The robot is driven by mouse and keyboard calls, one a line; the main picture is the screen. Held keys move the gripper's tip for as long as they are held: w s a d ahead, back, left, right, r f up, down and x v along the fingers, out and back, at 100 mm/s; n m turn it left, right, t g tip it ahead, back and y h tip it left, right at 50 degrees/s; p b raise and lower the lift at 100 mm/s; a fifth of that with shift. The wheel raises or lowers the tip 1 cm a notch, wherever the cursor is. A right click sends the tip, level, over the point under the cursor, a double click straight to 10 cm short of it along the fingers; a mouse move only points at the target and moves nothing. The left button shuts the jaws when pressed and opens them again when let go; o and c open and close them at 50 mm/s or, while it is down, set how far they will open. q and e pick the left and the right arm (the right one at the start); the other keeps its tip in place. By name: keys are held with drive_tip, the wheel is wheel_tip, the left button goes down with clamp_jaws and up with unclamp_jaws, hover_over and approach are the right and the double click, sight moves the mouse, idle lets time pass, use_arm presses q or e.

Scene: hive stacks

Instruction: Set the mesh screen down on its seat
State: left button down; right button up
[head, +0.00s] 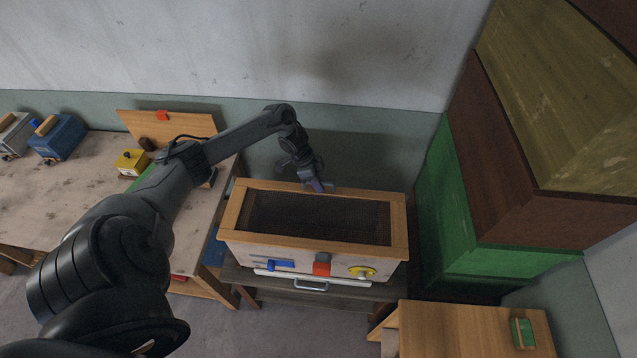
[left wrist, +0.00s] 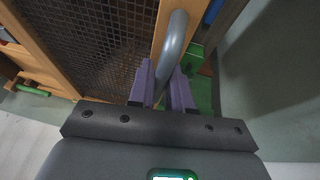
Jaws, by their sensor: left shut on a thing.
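The mesh screen (head: 257,188) is a light wooden frame with dark wire mesh. In the head view it lies over the top of a pale box (head: 304,259) with blue, red and yellow fittings on its front. The frame covers the box's rim, and I cannot tell whether it rests there or hangs just above. My left gripper (head: 319,186) is at the middle of the screen's far edge. In the left wrist view its purple fingers (left wrist: 163,88) are shut on the screen's grey handle (left wrist: 174,46), beside the mesh (left wrist: 103,42). My right gripper is not in view.
The box stands on a low dark stand (head: 340,293). A tall stack of green, brown and olive boxes (head: 455,215) is close on the right. A workbench (head: 60,195) with small coloured boxes is on the left. A wooden table (head: 450,325) stands at front right.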

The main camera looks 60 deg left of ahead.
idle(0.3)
use_arm(q)
drive_tip(key=c, duration=0.6)
unclamp_jaws()
drive_tip(key=shift+f, duration=0.1)
drive_tip(key=shift+o, duration=0.2)
drive_tip(key=shift+r, duration=0.25)
drive_tip(key=shift+p+v, duration=2.3)
drive_tip(key=shift+v, duration=0.05)
drive_tip(key=shift+f, duration=0.1)
drive_tip(key=shift+r+p, duration=0.55)
drive_tip(key=shift+r, duration=0.05)
drive_tip(key=shift+r+p, duration=1.95)
